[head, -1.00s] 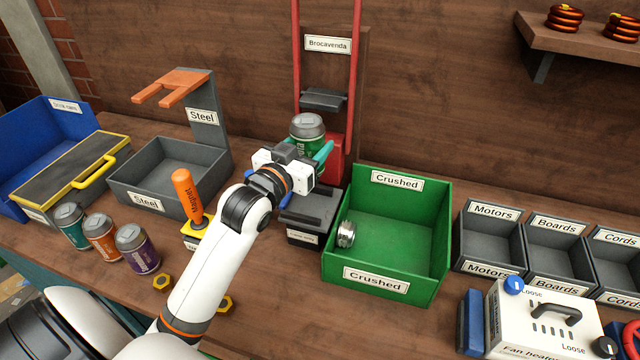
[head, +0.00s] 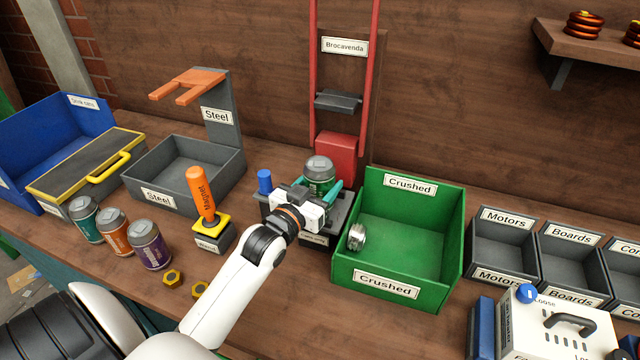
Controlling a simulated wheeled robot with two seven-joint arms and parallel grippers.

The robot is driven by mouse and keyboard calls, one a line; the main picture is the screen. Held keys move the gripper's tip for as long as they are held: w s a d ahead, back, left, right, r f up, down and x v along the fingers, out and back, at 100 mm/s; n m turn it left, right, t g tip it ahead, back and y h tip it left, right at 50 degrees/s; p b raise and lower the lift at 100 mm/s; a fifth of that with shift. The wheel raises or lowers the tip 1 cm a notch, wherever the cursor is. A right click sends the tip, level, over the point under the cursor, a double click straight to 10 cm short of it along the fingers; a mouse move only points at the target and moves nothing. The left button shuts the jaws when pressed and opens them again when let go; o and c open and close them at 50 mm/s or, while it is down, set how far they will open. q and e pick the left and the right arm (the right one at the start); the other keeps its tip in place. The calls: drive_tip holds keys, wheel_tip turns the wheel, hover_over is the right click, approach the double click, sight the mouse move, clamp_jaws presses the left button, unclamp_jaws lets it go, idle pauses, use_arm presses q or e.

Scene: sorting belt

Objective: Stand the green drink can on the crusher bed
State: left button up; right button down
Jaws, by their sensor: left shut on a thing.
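My left gripper (head: 314,190) is shut on a green drink can (head: 319,170) with a grey top. The can is upright between teal fingertips, and the gripper hides its lower part. It stands low at the crusher bed (head: 341,226), a dark block in front of the red crusher part (head: 336,158). I cannot tell whether the can's base touches the bed. The dark press plate (head: 338,101) is above and behind the can, between two red rails. My right gripper is not in view.
The green Crushed bin (head: 455,235), with a crushed can (head: 357,237) inside, is close right of the bed. A blue knob (head: 265,181) and orange-handled magnet (head: 200,190) are left. Teal (head: 86,222), orange (head: 113,234) and purple (head: 150,247) cans stand further left.

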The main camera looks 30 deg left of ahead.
use_arm(q)
drive_tip(key=shift+f, duration=0.15)
drive_tip(key=o, duration=0.9)
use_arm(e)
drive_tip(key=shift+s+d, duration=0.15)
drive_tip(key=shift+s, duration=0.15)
use_arm(q)
drive_tip(key=shift+r, duration=0.2)
drive_tip(key=shift+s+f, duration=0.15)
drive_tip(key=shift+s, duration=0.2)
drive_tip(key=s, duration=0.3)
drive_tip(key=s+b, duration=0.1)
drive_tip(key=s, duration=0.7)
drive_tip(key=shift+s+d, duration=0.15)
drive_tip(key=shift+d, duration=0.1)
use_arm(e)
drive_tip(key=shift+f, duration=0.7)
